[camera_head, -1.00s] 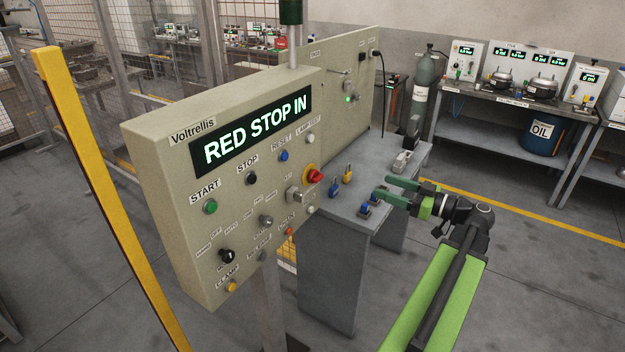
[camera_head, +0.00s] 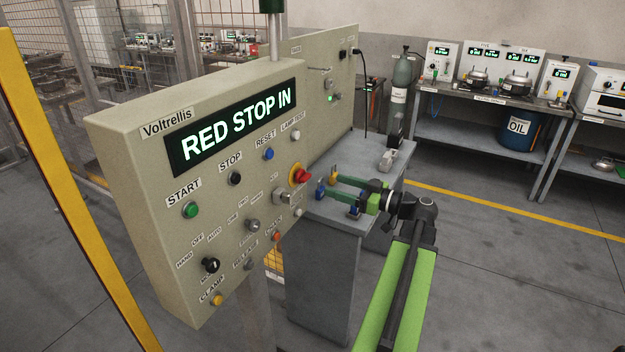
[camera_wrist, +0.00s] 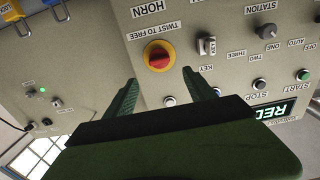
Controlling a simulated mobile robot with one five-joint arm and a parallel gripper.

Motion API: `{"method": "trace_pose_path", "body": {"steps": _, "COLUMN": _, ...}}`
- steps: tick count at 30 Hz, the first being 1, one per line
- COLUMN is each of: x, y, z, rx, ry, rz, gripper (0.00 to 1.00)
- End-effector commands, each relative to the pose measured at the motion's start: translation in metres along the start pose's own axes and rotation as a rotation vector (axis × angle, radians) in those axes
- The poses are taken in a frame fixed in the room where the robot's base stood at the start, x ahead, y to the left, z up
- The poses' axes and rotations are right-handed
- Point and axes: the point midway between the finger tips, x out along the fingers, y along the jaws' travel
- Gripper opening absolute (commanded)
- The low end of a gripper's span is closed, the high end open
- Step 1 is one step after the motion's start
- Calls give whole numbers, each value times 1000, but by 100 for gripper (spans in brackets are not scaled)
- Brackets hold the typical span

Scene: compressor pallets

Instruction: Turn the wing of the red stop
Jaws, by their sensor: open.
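The red stop (camera_head: 301,175) is a red knob on a yellow ring on the front of the beige control panel (camera_head: 130,235). In the wrist view the red stop (camera_wrist: 158,57) shows upside down above the fingers, under a label reading TWIST TO FREE. The panel's display (camera_head: 235,126) reads RED STOP IN. My gripper (camera_head: 335,188) is open and empty, to the right of the stop in the head view and apart from it. In the wrist view its two green fingers (camera_wrist: 160,90) spread below the stop, with the panel behind them.
A key switch (camera_wrist: 207,46) sits close beside the stop. A grey bench (camera_head: 330,225) with blue and yellow padlocks stands behind my gripper. A gas cylinder (camera_head: 398,110) is farther back. A yellow post (camera_head: 50,200) stands at the left. Floor at the right is clear.

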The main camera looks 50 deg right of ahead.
Motion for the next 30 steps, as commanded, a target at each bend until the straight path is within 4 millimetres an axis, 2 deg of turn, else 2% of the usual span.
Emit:
{"method": "trace_pose_path", "body": {"steps": 1, "x": 14, "y": 0, "z": 0, "rx": 0, "ry": 0, "rz": -3, "gripper": 64}}
{"method": "trace_pose_path", "body": {"steps": 6, "x": 55, "y": 0, "z": 0, "rx": 0, "ry": 0, "rz": -3, "gripper": 64}}
{"method": "trace_pose_path", "body": {"steps": 12, "x": 84, "y": 0, "z": 0, "rx": 0, "ry": 0, "rz": -1, "gripper": 64}}
{"method": "trace_pose_path", "body": {"steps": 16, "x": 91, "y": 0, "z": 0, "rx": 0, "ry": 0, "rz": -1, "gripper": 64}}
{"method": "trace_pose_path", "body": {"steps": 23, "x": 91, "y": 0, "z": 0, "rx": 0, "ry": 0, "rz": 0, "gripper": 64}}
{"method": "trace_pose_path", "body": {"steps": 30, "x": 91, "y": 0, "z": 0, "rx": 0, "ry": 0, "rz": 0, "gripper": 34}}
